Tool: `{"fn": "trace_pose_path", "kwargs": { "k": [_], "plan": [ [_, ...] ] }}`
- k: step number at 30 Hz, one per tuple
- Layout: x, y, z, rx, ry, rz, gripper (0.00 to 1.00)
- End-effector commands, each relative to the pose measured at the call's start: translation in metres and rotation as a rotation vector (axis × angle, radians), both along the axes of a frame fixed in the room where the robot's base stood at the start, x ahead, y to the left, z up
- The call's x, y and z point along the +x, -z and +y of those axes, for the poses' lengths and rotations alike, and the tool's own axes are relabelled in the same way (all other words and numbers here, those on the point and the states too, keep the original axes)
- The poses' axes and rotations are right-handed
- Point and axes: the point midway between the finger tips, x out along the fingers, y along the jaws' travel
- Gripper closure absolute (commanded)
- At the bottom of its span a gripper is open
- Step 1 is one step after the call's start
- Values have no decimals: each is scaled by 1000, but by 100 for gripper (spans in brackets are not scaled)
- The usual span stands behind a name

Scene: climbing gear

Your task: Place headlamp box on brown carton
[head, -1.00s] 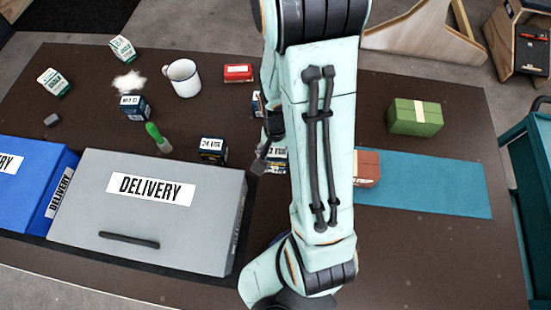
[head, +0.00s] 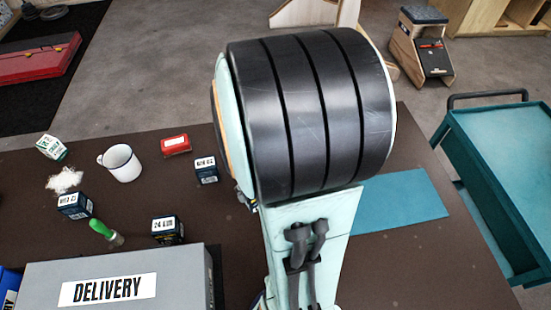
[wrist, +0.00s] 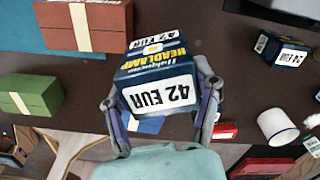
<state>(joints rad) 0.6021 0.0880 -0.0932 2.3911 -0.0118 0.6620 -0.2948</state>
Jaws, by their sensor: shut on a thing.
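The headlamp box (wrist: 157,85) is dark blue with yellow lettering and a white "42 EUR" label. It fills the middle of the wrist view, its print upside down there. My gripper (wrist: 160,97) is shut on it, one finger at each side. The brown carton (wrist: 85,24), reddish brown with a cream band, lies at the top left of the wrist view, apart from the box. In the head view my arm hides the gripper, the headlamp box and the brown carton.
A green carton (wrist: 30,95) lies beside the brown one. A teal mat (head: 403,202) lies at the table's right. A mug (head: 120,163), a red tin (head: 176,145), small boxes (head: 167,231) and a grey delivery box (head: 190,275) occupy the left. A teal trolley (head: 515,150) stands right.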

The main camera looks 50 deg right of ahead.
Motion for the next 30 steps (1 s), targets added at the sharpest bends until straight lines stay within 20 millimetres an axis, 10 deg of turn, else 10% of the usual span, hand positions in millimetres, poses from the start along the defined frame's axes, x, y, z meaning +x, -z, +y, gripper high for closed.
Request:
{"fn": "trace_pose_path", "kwargs": {
  "k": [9,30],
  "plan": [
    [-65,-24,-74,-1,325,-1,78],
    [-80,55,-81,2,393,1,78]
  ]
}}
